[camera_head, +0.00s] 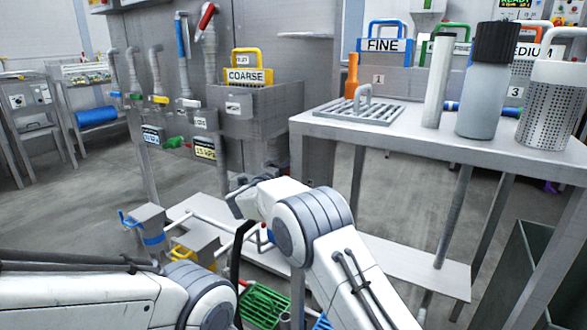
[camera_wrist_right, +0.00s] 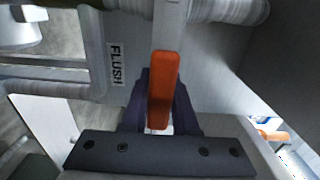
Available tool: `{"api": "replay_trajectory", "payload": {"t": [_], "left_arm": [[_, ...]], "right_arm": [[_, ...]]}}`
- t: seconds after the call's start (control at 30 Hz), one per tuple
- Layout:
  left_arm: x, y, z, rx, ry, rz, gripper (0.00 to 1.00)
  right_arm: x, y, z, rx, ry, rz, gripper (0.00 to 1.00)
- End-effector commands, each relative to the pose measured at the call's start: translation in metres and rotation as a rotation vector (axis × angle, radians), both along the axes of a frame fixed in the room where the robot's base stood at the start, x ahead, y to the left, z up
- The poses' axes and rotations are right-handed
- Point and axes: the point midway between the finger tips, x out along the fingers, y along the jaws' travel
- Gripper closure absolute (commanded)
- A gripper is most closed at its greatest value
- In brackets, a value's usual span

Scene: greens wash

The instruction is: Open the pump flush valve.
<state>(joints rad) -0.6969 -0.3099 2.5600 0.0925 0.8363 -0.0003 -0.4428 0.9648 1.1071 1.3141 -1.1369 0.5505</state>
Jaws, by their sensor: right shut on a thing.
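An orange-red valve handle (camera_wrist_right: 163,85) stands upright in the middle of the right wrist view. A FLUSH label (camera_wrist_right: 116,64) is on a grey surface to its left. My right gripper (camera_wrist_right: 161,100) has its dark fingers on either side of the handle and is shut on it. In the head view my right arm reaches forward past the table's left end, and its fingers and this handle cannot be made out. My left arm shows at the lower left of the head view, with its gripper out of view.
The grey table (camera_head: 360,132) on the right bears a grate (camera_head: 345,112), a grey bottle (camera_head: 483,95) and a perforated basket (camera_head: 548,110). A COARSE basket (camera_head: 248,76) sits by the wall pipes.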

Motion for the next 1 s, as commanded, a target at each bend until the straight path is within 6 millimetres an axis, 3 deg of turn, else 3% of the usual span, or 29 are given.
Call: {"api": "replay_trajectory", "payload": {"t": [0.17, 0.6, 1.0], "left_arm": [[0.000, 0.000, 0.022, 0.000, 0.000, 0.000, 0.50], [0.000, 0.000, 0.102, 0.000, 0.000, 0.000, 0.50], [0.000, 0.000, 0.137, 0.000, 0.000, 0.000, 0.50]], "right_arm": [[0.000, 0.000, 0.010, -0.046, 0.037, -0.001, 1.00], [0.003, 0.006, 0.037, -0.297, 0.218, 0.001, 1.00], [0.008, 0.013, 0.047, -0.465, 0.338, 0.003, 1.00]]}}
